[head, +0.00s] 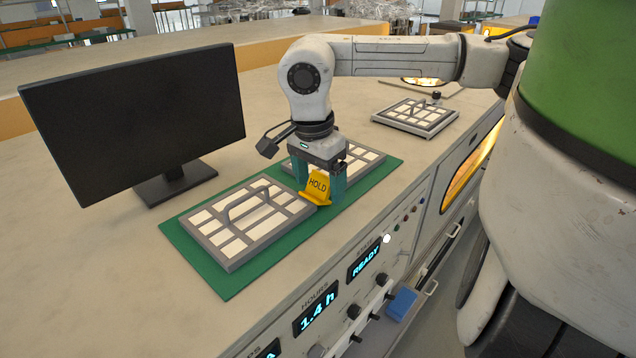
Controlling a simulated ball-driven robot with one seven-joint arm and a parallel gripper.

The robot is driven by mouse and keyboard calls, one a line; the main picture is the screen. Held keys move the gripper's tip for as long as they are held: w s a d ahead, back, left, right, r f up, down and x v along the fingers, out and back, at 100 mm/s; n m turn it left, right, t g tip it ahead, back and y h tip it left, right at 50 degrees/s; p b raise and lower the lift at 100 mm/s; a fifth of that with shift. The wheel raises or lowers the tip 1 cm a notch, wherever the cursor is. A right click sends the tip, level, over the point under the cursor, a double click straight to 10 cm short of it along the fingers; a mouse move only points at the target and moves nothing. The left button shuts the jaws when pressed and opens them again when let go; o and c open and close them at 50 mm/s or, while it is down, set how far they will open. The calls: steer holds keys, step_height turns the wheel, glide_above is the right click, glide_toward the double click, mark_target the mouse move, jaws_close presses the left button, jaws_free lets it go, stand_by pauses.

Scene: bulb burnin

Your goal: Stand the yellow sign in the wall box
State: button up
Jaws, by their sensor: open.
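The yellow sign (318,187), marked HOLD, stands tilted on the green mat, by the right end of the near framed tray. My gripper (320,193) points down over it, with one teal finger on each side of the sign. The fingers are apart; I cannot tell whether either touches the sign. I see no box that I can clearly name as the wall box. A shallow grey holder (372,331) on the bench front holds a blue block (402,304); I cannot tell whether it is that box.
The near tray (228,266) with a handle and another tray (366,157) lie on the green mat (222,287). A monitor (135,112) stands at left. A third tray (413,122) sits at back right. Knobs and displays line the bench front.

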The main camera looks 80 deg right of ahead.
steer(key=shift+f, duration=0.3)
steer(key=shift+c, duration=0.4)
steer(key=c, duration=1.1)
